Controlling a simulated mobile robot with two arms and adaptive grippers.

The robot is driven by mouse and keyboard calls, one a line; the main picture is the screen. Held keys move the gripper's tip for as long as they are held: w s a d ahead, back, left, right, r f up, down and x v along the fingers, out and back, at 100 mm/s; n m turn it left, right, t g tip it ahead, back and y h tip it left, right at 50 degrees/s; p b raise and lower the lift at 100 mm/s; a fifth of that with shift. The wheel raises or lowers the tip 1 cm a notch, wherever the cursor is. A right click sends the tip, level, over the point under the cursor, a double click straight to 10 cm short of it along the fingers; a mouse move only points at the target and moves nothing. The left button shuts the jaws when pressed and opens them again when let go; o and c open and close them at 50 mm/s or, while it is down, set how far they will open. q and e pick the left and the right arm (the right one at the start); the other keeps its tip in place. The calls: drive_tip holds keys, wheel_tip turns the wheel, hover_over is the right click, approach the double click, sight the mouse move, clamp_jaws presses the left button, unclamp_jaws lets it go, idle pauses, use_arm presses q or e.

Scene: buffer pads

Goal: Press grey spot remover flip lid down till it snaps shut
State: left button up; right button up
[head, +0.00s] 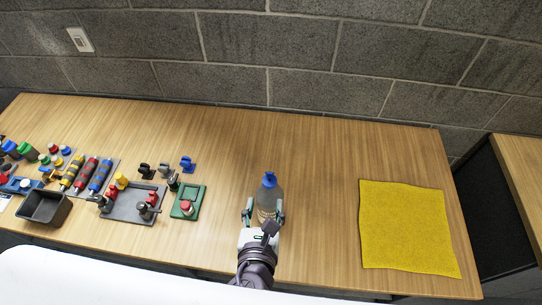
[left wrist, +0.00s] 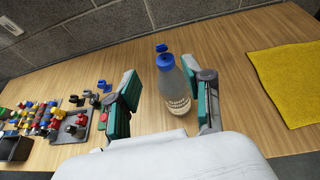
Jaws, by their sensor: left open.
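A grey, translucent spot remover bottle (head: 269,197) with a light label stands upright on the wooden table. Its blue cap (head: 269,180) is on top. In the left wrist view the bottle (left wrist: 175,90) shows a small blue flip lid (left wrist: 162,47) standing raised above the blue cap base (left wrist: 165,61). My left gripper (head: 264,211) is open, its fingers on either side of the bottle. In the left wrist view a gap shows between the bottle and the left finger; the right finger is close beside it, and contact cannot be told. My right gripper is not in view.
A yellow cloth (head: 410,228) lies flat at the right. A dark tray (head: 134,207) with clamps, a green tray (head: 187,203), a black bin (head: 44,207) and several coloured bottles and tools crowd the left. The table between bottle and cloth is clear. A block wall (head: 300,45) stands behind.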

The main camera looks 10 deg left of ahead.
sight(269, 173)
use_arm(q)
drive_tip(key=x, duration=0.8)
drive_tip(key=shift+w+f, duration=0.1)
drive_tip(key=shift+w, duration=0.1)
drive_tip(key=b+x, duration=0.3)
drive_tip(key=x, duration=0.1)
drive_tip(key=shift+f+b, duration=0.15)
drive_tip(key=shift+b, duration=0.15)
drive_tip(key=shift+w, duration=0.4)
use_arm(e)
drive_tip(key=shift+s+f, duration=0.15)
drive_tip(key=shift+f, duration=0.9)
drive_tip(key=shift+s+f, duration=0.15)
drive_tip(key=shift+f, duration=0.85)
use_arm(q)
clamp_jaws()
